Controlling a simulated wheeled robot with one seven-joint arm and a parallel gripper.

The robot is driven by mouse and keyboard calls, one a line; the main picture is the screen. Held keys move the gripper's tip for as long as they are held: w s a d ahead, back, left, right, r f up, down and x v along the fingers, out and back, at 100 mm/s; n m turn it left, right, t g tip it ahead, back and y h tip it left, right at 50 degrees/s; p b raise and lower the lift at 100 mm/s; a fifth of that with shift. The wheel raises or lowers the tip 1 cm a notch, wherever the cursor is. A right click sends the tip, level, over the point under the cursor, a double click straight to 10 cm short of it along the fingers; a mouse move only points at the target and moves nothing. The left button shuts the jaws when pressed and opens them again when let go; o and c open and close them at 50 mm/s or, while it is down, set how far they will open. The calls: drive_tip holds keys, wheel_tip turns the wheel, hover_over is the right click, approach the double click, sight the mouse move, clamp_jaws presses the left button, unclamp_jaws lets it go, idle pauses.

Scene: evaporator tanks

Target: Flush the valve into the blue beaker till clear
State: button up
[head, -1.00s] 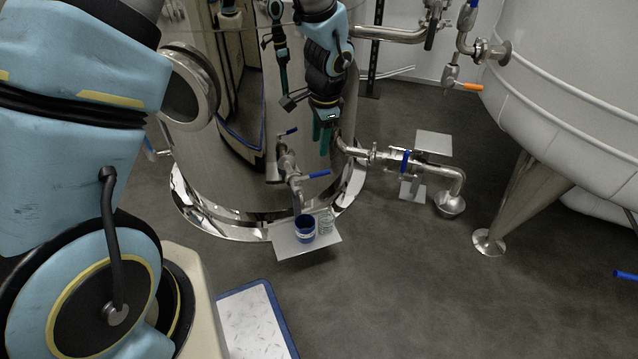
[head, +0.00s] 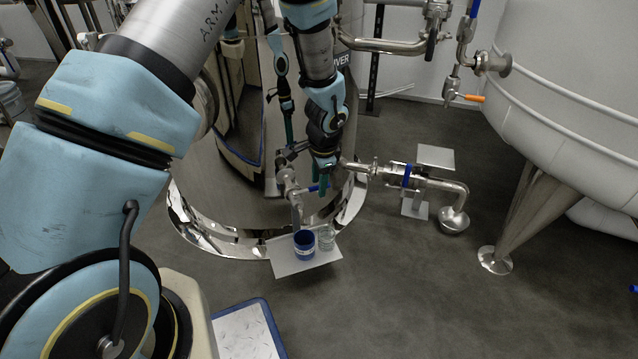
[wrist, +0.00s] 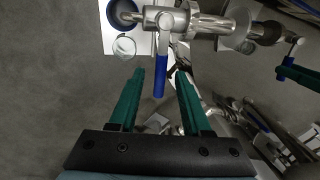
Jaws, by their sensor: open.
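The sample valve (head: 290,190) sticks out from the shiny tank, and its blue-sleeved handle (head: 313,188) points sideways to the right. In the wrist view the blue handle (wrist: 160,78) lies just beyond and between the fingertips, with the valve body (wrist: 172,22) past it. My gripper (head: 322,188) is open and empty beside the handle; its two green fingers (wrist: 160,72) show in the wrist view. The blue beaker (head: 304,246) stands on a small plate (head: 293,265) below the valve spout. In the wrist view the beaker (wrist: 122,12) is partly cut off at the top edge.
A clear glass beaker (head: 326,238) stands right of the blue one on the plate. A steel pipe with a blue-banded fitting (head: 406,175) ends over a bowl-shaped drain (head: 454,221) at right. A white tank (head: 560,90) fills the right side.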

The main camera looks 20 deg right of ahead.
clamp_jaws()
idle(0.3)
idle(1.1)
